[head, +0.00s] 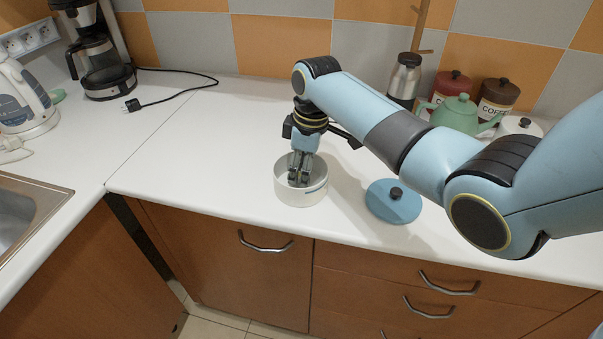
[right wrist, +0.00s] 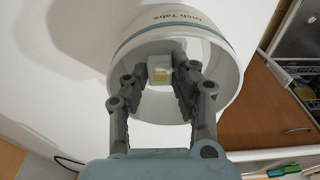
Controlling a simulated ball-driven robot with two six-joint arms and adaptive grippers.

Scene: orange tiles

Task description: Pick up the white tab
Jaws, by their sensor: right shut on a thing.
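The white tab (right wrist: 158,66) has a yellow patch and shows in the right wrist view between the fingertips, inside a round white tub (right wrist: 222,62). The tub has a blue stripe and lettering that reads like "Dish Tabs". In the head view the tub (head: 303,196) stands open on the white counter. My right gripper (head: 299,172) points down into it from above, its fingertips below the rim. The right gripper (right wrist: 163,88) is shut on the tab, with a finger on each side. In the head view the fingers and tub wall hide the tab. My left gripper is not in view.
A blue lid with a dark knob (head: 391,206) lies right of the tub. A green teapot (head: 455,115), canisters and a steel-topped jar (head: 405,77) stand at the back right. A coffee maker (head: 103,65), kettle (head: 22,98) and sink (head: 22,215) are left. The counter left of the tub is clear.

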